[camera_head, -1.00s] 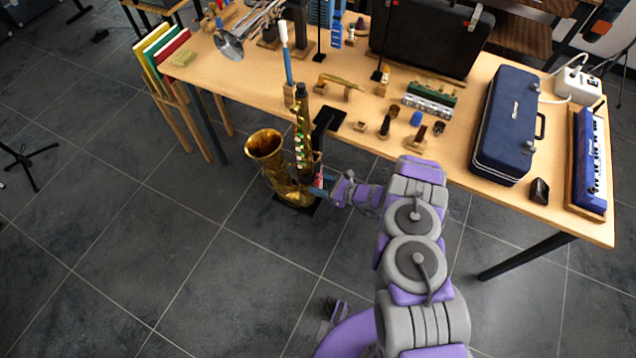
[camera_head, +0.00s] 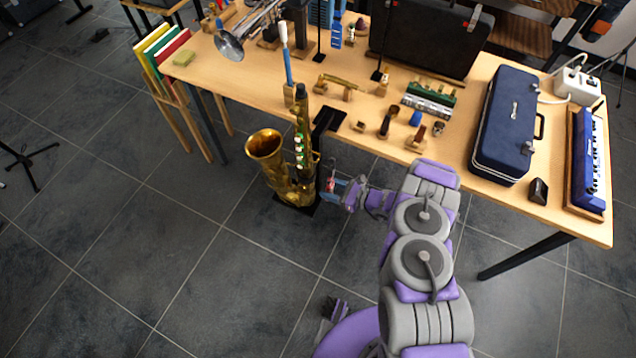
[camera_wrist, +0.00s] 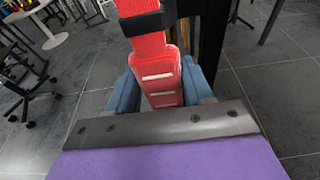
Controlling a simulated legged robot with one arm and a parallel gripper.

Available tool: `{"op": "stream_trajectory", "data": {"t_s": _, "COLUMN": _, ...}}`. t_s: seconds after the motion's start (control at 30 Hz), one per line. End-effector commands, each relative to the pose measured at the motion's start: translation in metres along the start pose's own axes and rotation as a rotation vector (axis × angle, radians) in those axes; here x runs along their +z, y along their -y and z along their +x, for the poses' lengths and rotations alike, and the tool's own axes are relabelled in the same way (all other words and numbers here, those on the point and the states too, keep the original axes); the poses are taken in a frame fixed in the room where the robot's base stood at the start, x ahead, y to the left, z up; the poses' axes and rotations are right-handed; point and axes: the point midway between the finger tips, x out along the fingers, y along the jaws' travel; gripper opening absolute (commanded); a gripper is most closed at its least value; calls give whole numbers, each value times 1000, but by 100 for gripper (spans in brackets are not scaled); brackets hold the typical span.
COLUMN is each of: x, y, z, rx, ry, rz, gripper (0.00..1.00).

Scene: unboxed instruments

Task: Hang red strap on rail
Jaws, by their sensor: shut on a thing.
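The red strap (camera_wrist: 146,36) runs up from between my gripper's blue fingers (camera_wrist: 160,85) in the wrist view. Its wide padded part with white stripes lies between the fingers, and a black band crosses it higher up. In the head view my gripper (camera_head: 331,187) is just right of the brass saxophone (camera_head: 288,175), below the table's front edge, with only a small bit of red visible. My gripper is shut on the strap. I cannot make out the rail for certain in either view.
The saxophone stands upright on a black stand in front of the table (camera_head: 385,143). Small wooden holders, a blue case (camera_head: 508,125) and a blue keyboard (camera_head: 590,160) are on the table.

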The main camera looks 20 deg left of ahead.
Motion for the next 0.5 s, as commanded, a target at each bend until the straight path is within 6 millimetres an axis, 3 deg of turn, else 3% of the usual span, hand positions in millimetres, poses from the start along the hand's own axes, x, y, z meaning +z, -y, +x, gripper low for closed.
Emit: {"op": "stream_trajectory", "data": {"t_s": 0.5, "x": -5, "y": 0, "z": -23, "rx": 0, "ry": 1, "rz": -1, "gripper": 24}}
